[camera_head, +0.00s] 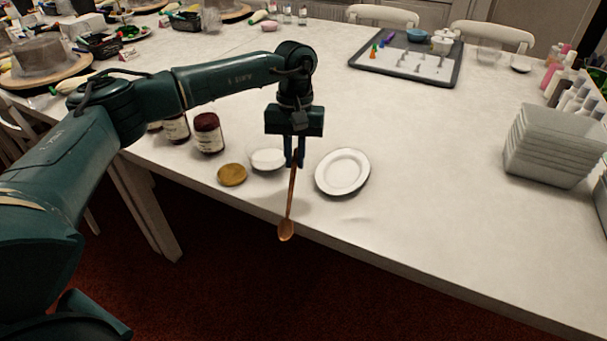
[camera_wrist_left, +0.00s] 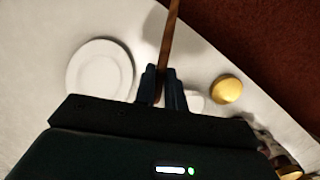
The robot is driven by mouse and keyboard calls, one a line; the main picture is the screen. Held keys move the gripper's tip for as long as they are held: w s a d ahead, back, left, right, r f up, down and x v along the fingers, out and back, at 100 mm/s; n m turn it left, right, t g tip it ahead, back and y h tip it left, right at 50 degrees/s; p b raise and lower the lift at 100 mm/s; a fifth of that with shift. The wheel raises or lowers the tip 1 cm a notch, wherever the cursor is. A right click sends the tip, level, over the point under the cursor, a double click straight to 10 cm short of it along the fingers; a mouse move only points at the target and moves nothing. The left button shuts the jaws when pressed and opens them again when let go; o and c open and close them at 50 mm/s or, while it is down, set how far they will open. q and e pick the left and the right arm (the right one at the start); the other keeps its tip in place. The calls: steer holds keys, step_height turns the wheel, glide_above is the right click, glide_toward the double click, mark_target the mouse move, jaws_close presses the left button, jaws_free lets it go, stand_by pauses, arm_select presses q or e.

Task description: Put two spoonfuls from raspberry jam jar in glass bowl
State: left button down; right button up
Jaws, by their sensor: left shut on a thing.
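My left gripper (camera_head: 295,163) is shut on the handle of a copper-brown spoon (camera_head: 291,200) that hangs bowl-down in front of the table's front edge. The spoon's handle shows between the fingers in the left wrist view (camera_wrist_left: 169,40); its bowl looks empty in the head view. A dark red jar (camera_head: 208,138) with a pale label stands to the left of the gripper; its label is unreadable. Another dark jar (camera_head: 177,130) stands beside it. A small whitish bowl (camera_head: 267,160) sits just left of my fingers; I cannot tell if it is glass. My right gripper is out of view.
A round gold lid (camera_head: 232,175) lies near the front edge, left of the whitish bowl. A white plate (camera_head: 342,172) lies right of the gripper. A grey tray (camera_head: 407,66) is at the back. The table's middle is clear.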

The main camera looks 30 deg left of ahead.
arm_select(q)
steer(key=w+a+r+n+t+y+p, duration=0.1)
steer(key=w+a+r+n+p, duration=0.1)
steer(key=w+a+r+p, duration=0.3)
steer(key=w+a+r+n+t+y+p, duration=0.1)
steer(key=a+r+n+t+p, duration=0.2)
steer(key=a, duration=0.4)
steer(key=w+a+r+n+y+p, duration=0.1)
steer(key=w+a+r+p, duration=0.25)
steer(key=a+r, duration=0.2)
steer(key=s+a+r+n+y+p, duration=0.1)
steer(key=a+r+n+y+p, duration=0.15)
steer(key=a, duration=0.55)
steer(key=s+a+r+n+y+p, duration=0.1)
steer(key=s+a+r+y+p, duration=0.1)
steer(key=a+r+p, duration=0.35)
step_height(320, 180, down, 9)
steer(key=a+b, duration=0.1)
steer(key=b, duration=0.6)
steer(key=shift+a+f, duration=0.15)
steer(key=shift+a, duration=0.2)
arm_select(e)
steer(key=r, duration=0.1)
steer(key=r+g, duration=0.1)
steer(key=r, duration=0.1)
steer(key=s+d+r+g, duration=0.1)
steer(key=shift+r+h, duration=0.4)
